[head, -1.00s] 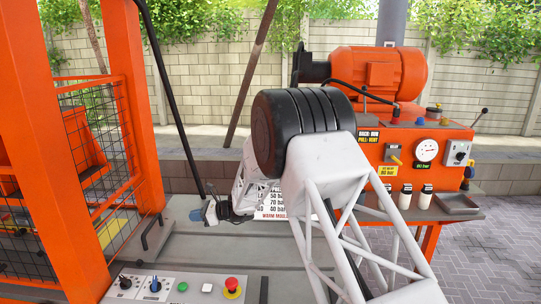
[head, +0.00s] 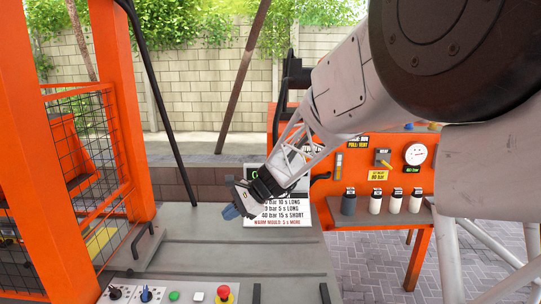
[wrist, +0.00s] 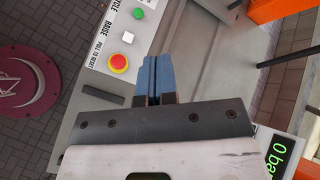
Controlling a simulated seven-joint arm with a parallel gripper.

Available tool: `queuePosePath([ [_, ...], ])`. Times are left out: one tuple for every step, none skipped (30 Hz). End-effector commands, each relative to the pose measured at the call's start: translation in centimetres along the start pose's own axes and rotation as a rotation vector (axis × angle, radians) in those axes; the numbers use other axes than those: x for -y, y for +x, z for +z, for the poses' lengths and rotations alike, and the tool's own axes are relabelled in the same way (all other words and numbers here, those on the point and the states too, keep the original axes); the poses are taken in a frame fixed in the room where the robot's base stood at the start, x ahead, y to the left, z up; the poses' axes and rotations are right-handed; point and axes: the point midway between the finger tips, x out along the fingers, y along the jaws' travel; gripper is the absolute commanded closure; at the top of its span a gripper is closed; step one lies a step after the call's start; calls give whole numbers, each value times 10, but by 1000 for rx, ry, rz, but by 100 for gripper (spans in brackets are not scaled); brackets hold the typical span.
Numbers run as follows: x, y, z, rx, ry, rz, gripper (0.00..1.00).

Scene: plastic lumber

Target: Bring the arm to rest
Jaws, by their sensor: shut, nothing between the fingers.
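My gripper (head: 232,212) is above the grey bench top (head: 200,262), in front of the white instruction sign. Its two blue fingers are together with nothing between them. In the wrist view my gripper (wrist: 153,62) points down over the bench, close to the panel of buttons. My arm crosses the right side of the head view and hides part of the orange machine.
A red stop button (head: 223,293) and a green button (head: 174,296) sit at the bench front. An orange caged frame (head: 107,130) stands left. The sign (head: 285,214) stands behind my gripper. An orange panel with a gauge (head: 415,154) and several bottles is right.

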Motion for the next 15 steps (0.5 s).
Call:
queuePosePath([
  [-11, -13, 7, -22, -30, 11, 100],
  [-17, -19, 9, -35, -47, 19, 100],
  [-26, -27, 13, -53, -70, 31, 100],
  [-32, -33, 16, -66, -89, 40, 100],
  [-39, -39, 19, -79, -107, 49, 100],
  [-47, -47, 23, -97, -131, 60, 100],
  [-55, -52, 25, -110, -148, 71, 100],
  [-61, -58, 28, -123, -166, 79, 100],
  [-71, -66, 31, -140, -188, 92, 100],
  [-78, -71, 34, -154, -205, 103, 100],
  [-84, -77, 37, -167, -224, 112, 100],
  [-94, -83, 40, -183, -247, 126, 100],
  [-101, -89, 43, -197, -264, 136, 100],
  [-108, -94, 45, -209, -280, 147, 100],
  [-118, -100, 48, -227, -303, 160, 100],
])
